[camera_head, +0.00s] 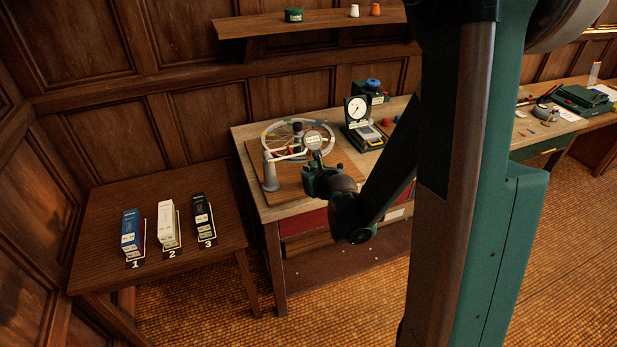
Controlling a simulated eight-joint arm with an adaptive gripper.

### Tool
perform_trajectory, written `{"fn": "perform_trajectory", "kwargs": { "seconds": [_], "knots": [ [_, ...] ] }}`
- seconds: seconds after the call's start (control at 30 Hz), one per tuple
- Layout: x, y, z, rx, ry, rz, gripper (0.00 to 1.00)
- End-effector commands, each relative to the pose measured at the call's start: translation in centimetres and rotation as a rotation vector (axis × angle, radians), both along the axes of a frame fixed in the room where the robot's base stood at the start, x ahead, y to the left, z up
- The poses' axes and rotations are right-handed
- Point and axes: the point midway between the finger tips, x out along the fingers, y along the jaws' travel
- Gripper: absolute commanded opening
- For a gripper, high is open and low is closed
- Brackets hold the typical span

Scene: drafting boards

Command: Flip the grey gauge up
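A small round grey gauge (314,140) shows just above my gripper, in front of a spoked wheel (282,136). It appears joined to a pale arm that runs left to a grey post (269,172) on a wooden board. My gripper (315,160) is right below the gauge, at the near right side of the wheel. The gripper is small and dark here, so I cannot tell whether its fingers touch the gauge or are open or shut. The gripper and wrist hide the gauge's lower part and some of the board.
A dial stand (357,110) with a white face and a blue-topped box (372,88) stand right of the wheel. A lower side table (105,200) at left holds three boxes, numbered 1 to 3. A shelf (335,20) hangs above. My arm hides the bench's right part.

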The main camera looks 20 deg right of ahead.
Motion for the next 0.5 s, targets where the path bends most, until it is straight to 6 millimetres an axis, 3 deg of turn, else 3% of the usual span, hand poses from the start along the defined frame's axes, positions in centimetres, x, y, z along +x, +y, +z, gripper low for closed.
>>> {"fn": "perform_trajectory", "kwargs": {
  "seconds": [0.23, 0.5],
  "knots": [
    [1.5, 0.0, -0.9, 0.001, 0.000, -0.001, 0.00],
    [1.7, 0.0, 1.1, 0.001, 0.000, -0.001, 0.00]
  ]
}}
